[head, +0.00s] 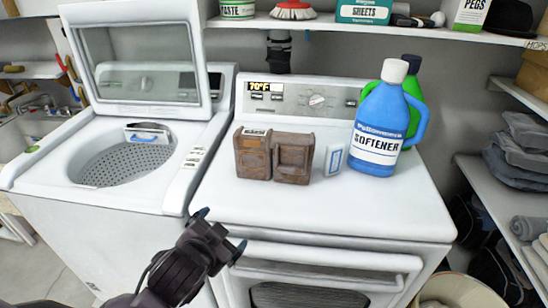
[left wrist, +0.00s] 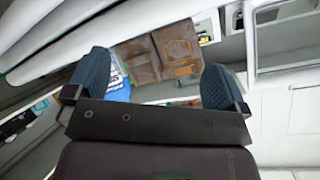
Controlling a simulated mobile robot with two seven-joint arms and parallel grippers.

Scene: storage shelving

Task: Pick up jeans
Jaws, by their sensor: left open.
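Folded grey-blue cloth (head: 518,168) lies stacked on the right-hand shelf in the head view; I cannot tell for certain whether it is the jeans. A rolled grey cloth (head: 530,228) lies on the same shelf, nearer to me. My left gripper (head: 220,232) is open and empty in front of the dryer's top front edge, well left of the cloth. In the left wrist view its two blue-grey fingers (left wrist: 156,82) stand apart with nothing between them. My right gripper is not in view.
A basket (head: 458,290) stands at lower right.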

